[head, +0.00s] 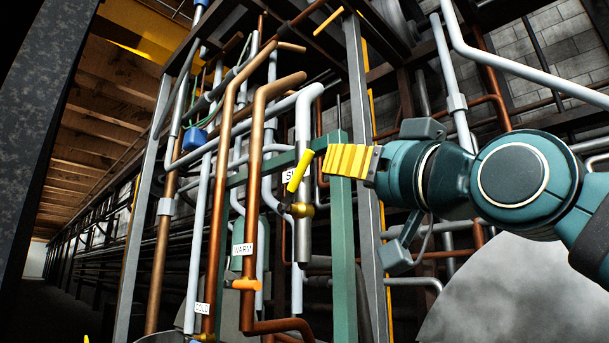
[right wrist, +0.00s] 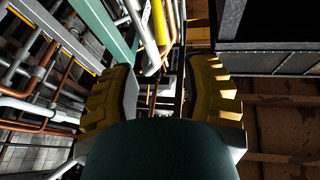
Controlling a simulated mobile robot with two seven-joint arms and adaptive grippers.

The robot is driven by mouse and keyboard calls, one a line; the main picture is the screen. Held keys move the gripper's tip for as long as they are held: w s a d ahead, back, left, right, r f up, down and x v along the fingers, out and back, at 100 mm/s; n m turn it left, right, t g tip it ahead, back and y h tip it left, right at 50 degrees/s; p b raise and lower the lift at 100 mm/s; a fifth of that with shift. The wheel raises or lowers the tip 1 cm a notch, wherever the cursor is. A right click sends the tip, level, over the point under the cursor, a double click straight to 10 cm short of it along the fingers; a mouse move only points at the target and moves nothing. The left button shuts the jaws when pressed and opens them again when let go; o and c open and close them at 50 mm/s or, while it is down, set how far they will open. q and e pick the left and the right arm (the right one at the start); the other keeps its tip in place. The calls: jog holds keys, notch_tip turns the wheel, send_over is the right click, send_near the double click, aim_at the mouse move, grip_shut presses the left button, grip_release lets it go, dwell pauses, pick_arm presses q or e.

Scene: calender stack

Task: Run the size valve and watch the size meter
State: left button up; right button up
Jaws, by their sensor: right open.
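The yellow lever (head: 299,171) of a brass valve (head: 300,210) slants up to the right on a grey pipe. A white label (head: 289,176) behind it shows a letter S; the rest is hidden. My right gripper (head: 326,160) has yellow ribbed fingers and is just right of the lever's upper end, apparently not holding it. In the right wrist view its fingers (right wrist: 166,76) are spread and empty, and a yellow bar (right wrist: 159,22) with pipes lies beyond them. I cannot pick out a size meter. My left gripper is not in view.
A WARM label (head: 242,249) sits above an orange lever (head: 243,284), and a COLD label (head: 202,308) is lower left. Copper pipes (head: 217,200) and a green post (head: 341,240) crowd the valve. A dark aisle runs back at left.

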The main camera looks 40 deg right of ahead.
aim_at(307, 162)
jog(key=p+x, duration=0.3)
jog(key=x, duration=1)
jog(key=shift+w+d+r+p, duration=0.15)
jog(key=shift+w+r+p, duration=0.05)
jog(key=shift+w+p, duration=0.2)
jog(key=shift+c, duration=0.4)
jog(key=shift+s, duration=0.1)
grip_shut()
